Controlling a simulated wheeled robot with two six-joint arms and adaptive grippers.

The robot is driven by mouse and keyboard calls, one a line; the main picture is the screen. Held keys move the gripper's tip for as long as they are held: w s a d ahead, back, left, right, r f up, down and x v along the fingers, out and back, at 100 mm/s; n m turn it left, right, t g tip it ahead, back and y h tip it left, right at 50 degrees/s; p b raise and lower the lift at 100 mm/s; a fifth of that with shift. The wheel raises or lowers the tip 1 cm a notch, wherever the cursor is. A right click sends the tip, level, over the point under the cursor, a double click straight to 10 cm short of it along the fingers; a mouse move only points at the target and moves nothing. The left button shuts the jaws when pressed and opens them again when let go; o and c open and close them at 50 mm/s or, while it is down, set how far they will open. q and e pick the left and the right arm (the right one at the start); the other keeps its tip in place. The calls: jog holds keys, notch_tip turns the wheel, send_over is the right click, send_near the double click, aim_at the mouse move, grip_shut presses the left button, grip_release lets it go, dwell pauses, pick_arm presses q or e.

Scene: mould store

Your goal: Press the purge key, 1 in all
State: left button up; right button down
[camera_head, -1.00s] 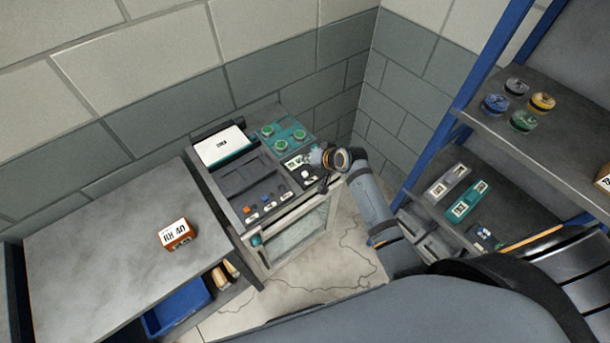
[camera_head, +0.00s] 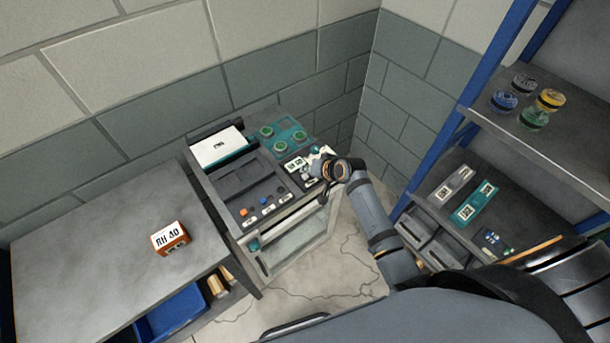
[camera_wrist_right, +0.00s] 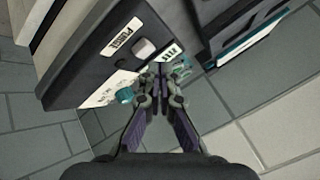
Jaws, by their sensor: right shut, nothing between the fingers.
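The purge key is a pale rounded key (camera_wrist_right: 143,47) beside the PURGE label (camera_wrist_right: 117,35) on the dark panel in the right wrist view. My right gripper (camera_wrist_right: 158,76) is shut and empty. Its tips show just below and to the right of the key in that view, and I see no contact with it. In the head view, my right gripper (camera_head: 314,168) is over the right end of the machine's control panel (camera_head: 254,216) and partly covers it there. My left gripper is not in view.
A teal knob (camera_wrist_right: 125,95) is close to the fingers. Green round controls (camera_head: 283,143) sit at the panel's back. A bench (camera_head: 95,255) with a labelled box (camera_head: 170,238) stands left of the machine. A blue-posted shelf (camera_head: 545,130) is to the right.

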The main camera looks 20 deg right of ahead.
aim_at(307, 177)
dwell(0.8)
jog(key=shift+f, duration=0.4)
jog(key=shift+f+b, duration=0.35)
jog(key=shift+f, duration=0.15)
dwell(0.5)
jog(key=shift+r+p, duration=0.9)
jog(key=shift+p, duration=0.1)
notch_tip(307, 177, up, 3)
jog(key=p, duration=0.2)
jog(key=shift+f+p, duration=0.15)
jog(key=shift+p, duration=0.2)
jog(key=shift+r+p, duration=0.85)
jog(key=shift+r, duration=0.4)
